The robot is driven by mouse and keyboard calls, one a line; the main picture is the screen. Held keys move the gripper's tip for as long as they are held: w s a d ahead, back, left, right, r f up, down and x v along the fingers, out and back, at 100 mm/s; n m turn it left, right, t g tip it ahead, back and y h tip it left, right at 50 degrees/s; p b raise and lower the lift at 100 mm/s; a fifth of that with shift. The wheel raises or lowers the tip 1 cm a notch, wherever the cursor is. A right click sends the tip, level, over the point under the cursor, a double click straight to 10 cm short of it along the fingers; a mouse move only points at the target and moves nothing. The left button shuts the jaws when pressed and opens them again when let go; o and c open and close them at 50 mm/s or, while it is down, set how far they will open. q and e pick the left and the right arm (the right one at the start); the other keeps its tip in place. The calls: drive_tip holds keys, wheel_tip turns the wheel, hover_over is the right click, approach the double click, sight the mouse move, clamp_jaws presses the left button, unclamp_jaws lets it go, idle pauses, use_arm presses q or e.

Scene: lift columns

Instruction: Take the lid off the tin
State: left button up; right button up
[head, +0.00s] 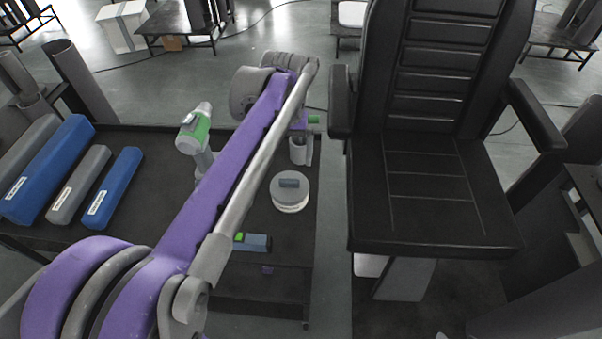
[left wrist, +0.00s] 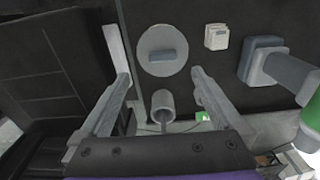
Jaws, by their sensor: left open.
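The tin (head: 291,206) is a round, pale tin on the dark table, right of my left forearm in the head view. Its grey lid (head: 277,188) is on top and has a blue-grey block handle (head: 289,183). In the left wrist view the lid (left wrist: 147,39) is seen from above, with its handle (left wrist: 162,57) across the middle. My left gripper (left wrist: 161,75) is open, its fingers apart and the lid ahead of the gap between them. In the head view the arm partly hides this gripper. My right gripper is in neither view.
A grey cup (head: 298,150) stands behind the tin; it also shows between my fingers in the wrist view (left wrist: 161,105). A blue-grey box (head: 257,243) lies in front. A green-and-white device (head: 194,128) and several blue and grey bars (head: 113,188) are left. A black chair (head: 430,190) stands right.

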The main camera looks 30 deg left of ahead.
sight(289, 180)
use_arm(q)
drive_tip(key=shift+w+a+f, duration=0.3)
drive_tip(key=shift+w+f, duration=0.3)
drive_tip(key=shift+w, duration=0.2)
drive_tip(key=f, duration=0.1)
drive_tip(key=s+f, duration=0.1)
drive_tip(key=f, duration=0.1)
drive_tip(key=shift+s+f, duration=0.1)
drive_tip(key=shift+f, duration=0.75)
wheel_tip(289, 180, down, 4)
drive_tip(key=shift+a+f+b, duration=0.15)
drive_tip(key=shift+f+b, duration=0.1)
drive_tip(key=shift+b, duration=0.1)
drive_tip(key=c, duration=1.4)
